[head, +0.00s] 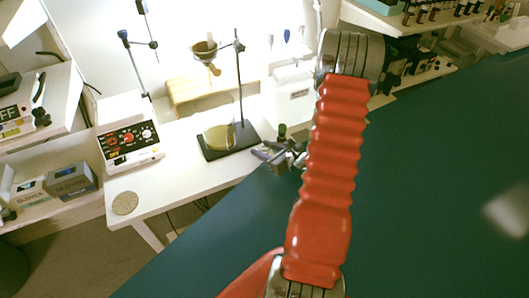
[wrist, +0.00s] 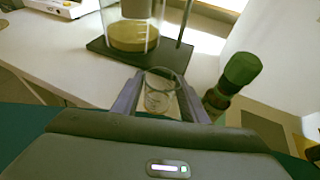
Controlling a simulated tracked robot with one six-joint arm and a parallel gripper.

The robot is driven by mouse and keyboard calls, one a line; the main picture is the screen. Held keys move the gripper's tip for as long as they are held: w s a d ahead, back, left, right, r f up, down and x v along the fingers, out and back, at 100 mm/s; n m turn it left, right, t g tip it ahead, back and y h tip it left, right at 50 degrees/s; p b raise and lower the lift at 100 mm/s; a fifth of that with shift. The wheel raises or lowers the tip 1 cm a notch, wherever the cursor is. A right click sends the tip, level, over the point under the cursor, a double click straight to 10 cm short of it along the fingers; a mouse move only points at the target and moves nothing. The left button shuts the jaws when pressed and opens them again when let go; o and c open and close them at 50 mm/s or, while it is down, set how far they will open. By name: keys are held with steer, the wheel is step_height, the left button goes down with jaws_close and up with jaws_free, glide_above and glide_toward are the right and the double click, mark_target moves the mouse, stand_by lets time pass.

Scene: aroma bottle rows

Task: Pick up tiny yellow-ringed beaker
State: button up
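A small clear glass beaker (wrist: 160,92) stands between the two fingers of my gripper (wrist: 161,82) in the wrist view. Its rim is near the fingertips and pale markings show on its wall. I cannot make out a yellow ring on it. The fingers are parted by about the beaker's width, and I cannot tell whether they press on it. In the head view my gripper (head: 278,155) is at the front edge of the white table, low beyond the red arm sleeve. The beaker cannot be made out there.
A green-capped brown bottle (wrist: 229,85) stands close right of my gripper. Behind is a stand on a dark base (head: 215,143), with a large glass vessel (head: 220,136) of yellowish liquid. A white device with knobs (head: 130,140) is left.

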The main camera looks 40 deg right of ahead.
steer(key=c, duration=0.7)
steer(key=shift+r, duration=0.2)
step_height(320, 180, up, 10)
steer(key=shift+f, duration=0.15)
stand_by(0.3)
stand_by(0.5)
